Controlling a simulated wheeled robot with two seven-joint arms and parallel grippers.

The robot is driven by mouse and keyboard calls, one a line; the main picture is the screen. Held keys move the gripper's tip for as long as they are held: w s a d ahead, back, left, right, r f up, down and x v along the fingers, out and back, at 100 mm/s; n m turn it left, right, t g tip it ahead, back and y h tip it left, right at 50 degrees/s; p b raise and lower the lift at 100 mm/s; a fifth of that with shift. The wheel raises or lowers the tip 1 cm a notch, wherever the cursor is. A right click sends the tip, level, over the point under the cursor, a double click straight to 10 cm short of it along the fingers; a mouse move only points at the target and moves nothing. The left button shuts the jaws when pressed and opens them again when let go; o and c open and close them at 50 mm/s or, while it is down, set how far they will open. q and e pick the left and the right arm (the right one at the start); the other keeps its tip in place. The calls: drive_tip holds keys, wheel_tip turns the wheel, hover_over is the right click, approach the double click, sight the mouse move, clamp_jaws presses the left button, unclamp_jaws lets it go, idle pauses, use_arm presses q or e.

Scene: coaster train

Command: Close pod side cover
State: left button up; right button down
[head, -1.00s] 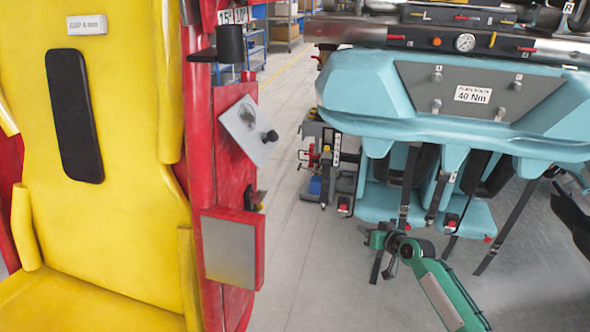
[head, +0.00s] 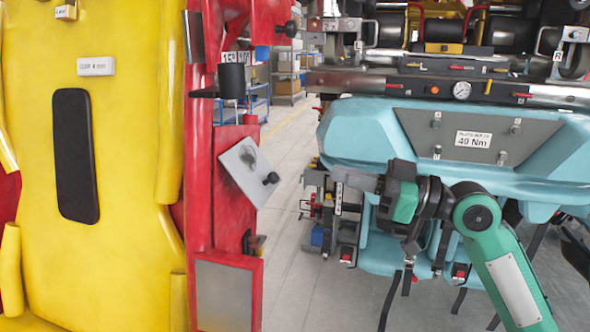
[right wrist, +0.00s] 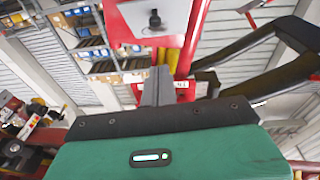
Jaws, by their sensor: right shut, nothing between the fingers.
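The pod side cover is a light grey plate (head: 249,172) with a black knob (head: 271,178), on the red side of the yellow and red pod. It hangs tilted, its lower corner swung to the right. A dark opening or latch shows just below it. My right gripper (head: 340,178) is to the right of the cover at about knob height, apart from it, with its fingers shut and empty. In the right wrist view, the shut fingers (right wrist: 157,86) point up toward the plate (right wrist: 135,20) and its knob (right wrist: 155,19). My left gripper is not in view.
A black cup-like cylinder (head: 232,80) juts out above the cover. A red-framed grey box (head: 225,295) sticks out below it. The turquoise seat unit (head: 360,135) stands behind my right arm. Open floor lies between pod and seats.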

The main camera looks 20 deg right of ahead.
sight(259, 167)
drive_tip(key=w+a+f+p, duration=0.1)
drive_tip(key=w+a+p, duration=0.3)
drive_tip(key=a, duration=0.3)
drive_tip(key=shift+w+a+f, duration=0.15)
drive_tip(key=shift+w+f, duration=0.2)
drive_tip(key=shift+w, duration=0.5)
